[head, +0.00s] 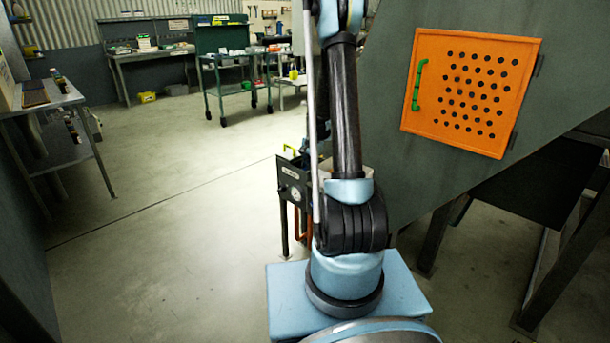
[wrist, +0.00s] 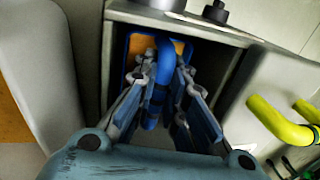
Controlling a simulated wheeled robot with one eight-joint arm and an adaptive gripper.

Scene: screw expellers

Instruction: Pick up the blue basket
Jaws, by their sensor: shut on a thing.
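The blue basket (wrist: 172,46) shows in the wrist view inside a dark opening of a grey housing. Its thick curved blue handle stands toward me, with a blue rim and an orange patch behind it. My gripper (wrist: 163,77) is closed around the handle, one finger on each side. The fingers hide much of the basket, so its full shape and contents cannot be told. In the head view I see neither the basket nor the gripper, only my arm.
Yellow-green bars (wrist: 270,122) stand right of the opening in the wrist view. In the head view, a large grey machine with an orange perforated door (head: 472,92) is on the right. A table (head: 50,110) stands at left, a green cart (head: 232,85) behind. The floor between is clear.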

